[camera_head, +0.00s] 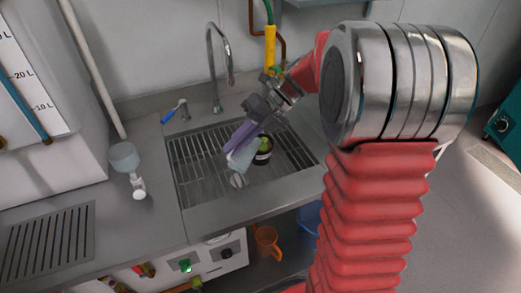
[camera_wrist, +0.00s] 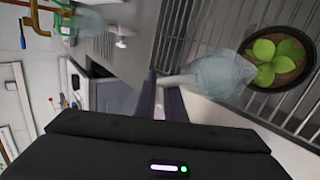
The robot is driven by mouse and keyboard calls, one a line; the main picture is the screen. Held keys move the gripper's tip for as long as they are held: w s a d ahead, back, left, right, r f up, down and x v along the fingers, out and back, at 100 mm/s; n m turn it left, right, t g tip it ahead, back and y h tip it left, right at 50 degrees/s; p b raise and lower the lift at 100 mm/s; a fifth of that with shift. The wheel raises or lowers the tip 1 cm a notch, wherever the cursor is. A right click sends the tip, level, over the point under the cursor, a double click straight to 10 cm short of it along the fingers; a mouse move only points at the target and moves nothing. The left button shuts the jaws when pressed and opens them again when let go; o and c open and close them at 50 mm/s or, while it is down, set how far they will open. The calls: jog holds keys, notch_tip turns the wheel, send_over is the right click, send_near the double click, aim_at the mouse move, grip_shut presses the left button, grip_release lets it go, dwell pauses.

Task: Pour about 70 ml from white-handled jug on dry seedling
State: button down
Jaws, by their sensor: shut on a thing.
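My gripper (camera_head: 245,136) is shut on the pale handle of a translucent jug (camera_head: 241,157), over the sink grate. In the wrist view, my purple fingers (camera_wrist: 168,98) close on the handle and the clear body of the jug (camera_wrist: 222,74) reaches toward the pot. A dark round pot (camera_head: 262,158) with a green seedling stands on the grate just right of the jug. The seedling (camera_wrist: 277,62) shows several broad leaves over brown soil in the wrist view. The jug overlaps the pot's near edge in that view. I see no stream of water; the jug's exact tilt is unclear.
The sink grate (camera_head: 200,168) has free room left of the pot. A tap (camera_head: 214,55) arches behind it. Another translucent vessel with a white part (camera_head: 124,157) is on the left counter. An orange jug (camera_head: 267,241) and a blue container (camera_head: 309,216) are below.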

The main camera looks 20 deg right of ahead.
jog(key=shift+w+d, duration=0.1)
jog(key=shift+d, duration=0.05)
jog(key=shift+w+d+y+p, duration=0.1)
jog(key=shift+d+y+p, duration=0.05)
jog(key=shift+y+p, duration=0.3)
jog(key=shift+d+r+g+p, duration=0.1)
jog(key=shift+g+p, duration=0.2)
jog(key=shift+p, duration=0.25)
jog(key=shift+w+d+r+m+y+p, duration=0.15)
jog(key=shift+d+r+m+y+p, duration=0.3)
jog(key=shift+p, duration=0.65)
jog(key=shift+w+d+r+g+y, duration=0.15)
jog(key=shift+r+g+y, duration=0.15)
jog(key=shift+y, duration=0.3)
dwell(2.2)
jog(key=shift+s+a+f+n+h, duration=0.25)
jog(key=shift+s+a+f+h, duration=0.1)
jog(key=shift+a+f+h, duration=0.45)
jog(key=shift+s+t+h, duration=0.1)
jog(key=shift+t+h, duration=0.3)
jog(key=shift+h, duration=0.1)
jog(key=shift+a, duration=0.1)
